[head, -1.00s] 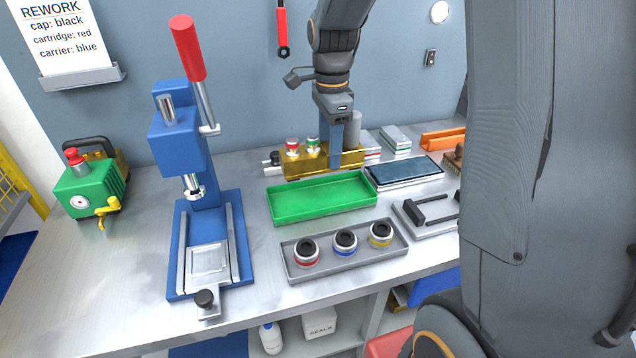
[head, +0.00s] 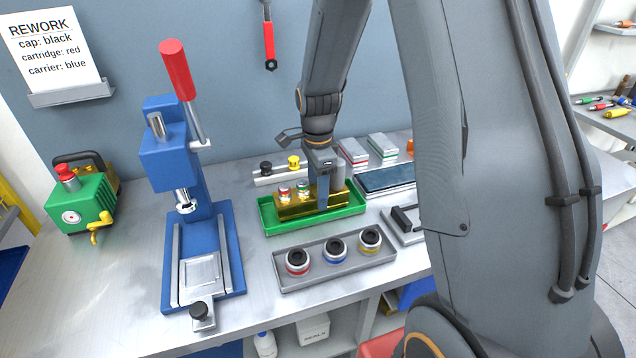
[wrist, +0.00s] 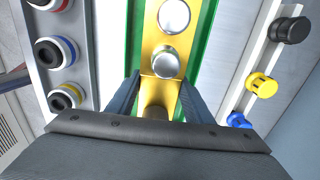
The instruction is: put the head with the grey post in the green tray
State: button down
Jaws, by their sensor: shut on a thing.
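The head is a brass-coloured block (head: 290,210) with two silver-topped fittings, red and green banded in the head view. It is within the outline of the green tray (head: 270,232), lengthwise along it; I cannot tell whether it touches the floor. My gripper (head: 322,203) points down and is shut on the block near its right end. The wrist view shows the brass block (wrist: 153,35) between my fingers (wrist: 158,98), with the green tray's long walls (wrist: 206,40) on both sides. The grey post is mostly hidden by my gripper.
A grey tray (head: 282,284) with three banded cartridges stands in front of the green tray. A rail (head: 268,180) with black and yellow caps is behind it. A blue press (head: 205,240) stands left. A dark tablet (head: 385,182) and boxes are at the right.

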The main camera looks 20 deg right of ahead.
dwell(0.3)
jog(key=c, duration=0.9)
grip_release()
jog(key=shift+f, duration=0.1)
notch_tip(320, 180, up, 12)
jog(key=b, duration=0.3)
jog(key=s+f+n, duration=0.2)
jog(key=s+n, duration=0.3)
jog(key=n, duration=0.1)
jog(key=s+a+f+n, duration=0.1)
jog(key=s+f+n, duration=0.2)
jog(key=s+n, duration=0.3)
jog(key=s+a+f+n+t, duration=0.1)
jog(key=s+f+n, duration=0.1)
jog(key=s+n, duration=0.4)
jog(key=shift+s+f, duration=0.15)
